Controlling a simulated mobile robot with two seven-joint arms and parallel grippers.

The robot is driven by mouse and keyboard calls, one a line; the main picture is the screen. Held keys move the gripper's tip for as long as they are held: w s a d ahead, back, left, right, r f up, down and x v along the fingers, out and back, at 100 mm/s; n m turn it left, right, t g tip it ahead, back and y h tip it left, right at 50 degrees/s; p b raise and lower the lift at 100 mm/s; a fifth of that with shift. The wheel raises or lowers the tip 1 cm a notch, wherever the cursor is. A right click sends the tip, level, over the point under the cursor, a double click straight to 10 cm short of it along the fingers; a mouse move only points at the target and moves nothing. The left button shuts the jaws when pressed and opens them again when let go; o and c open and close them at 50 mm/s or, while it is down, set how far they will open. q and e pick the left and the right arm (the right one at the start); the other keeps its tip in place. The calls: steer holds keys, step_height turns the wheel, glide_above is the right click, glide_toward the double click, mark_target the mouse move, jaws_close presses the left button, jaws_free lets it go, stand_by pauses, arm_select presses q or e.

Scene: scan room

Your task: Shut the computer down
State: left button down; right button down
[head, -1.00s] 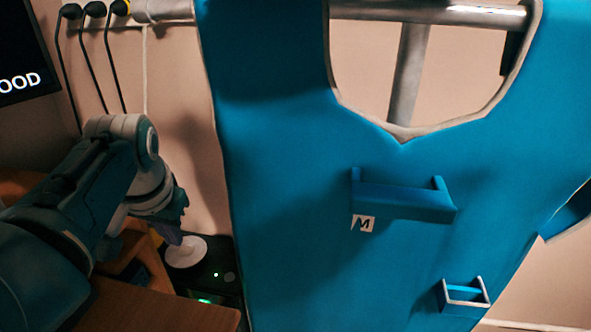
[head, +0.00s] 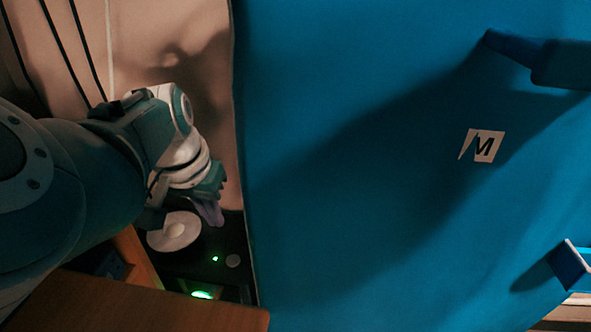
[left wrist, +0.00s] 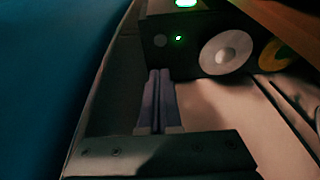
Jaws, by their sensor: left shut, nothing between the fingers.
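The computer (head: 190,262) is a black case standing low beside the wooden desk. In the head view it carries a bright green lit spot (head: 203,294), a tiny green light (head: 215,259) and a small grey round button (head: 232,261). In the left wrist view the computer (left wrist: 150,18) shows the lit spot (left wrist: 187,3), the tiny light (left wrist: 178,38) and the grey button (left wrist: 160,41). My left gripper (head: 212,214) is shut and empty, its purple-grey fingers (left wrist: 158,72) pointing at the case near the grey button. Whether they touch it I cannot tell. My right gripper is not in view.
A white disc (head: 173,231) is beside the fingers on the computer; a yellow ring (left wrist: 275,52) is near it in the left wrist view. The wooden desk (head: 150,305) lies in front.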

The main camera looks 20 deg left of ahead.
arm_select(q)
steer(key=b, duration=1.2)
glide_toward(233, 259)
steer(key=x, duration=0.5)
steer(key=shift+w+f, duration=0.1)
steer(key=shift+w, duration=0.1)
steer(key=shift+f+b, duration=0.6)
steer(key=shift+b, duration=0.1)
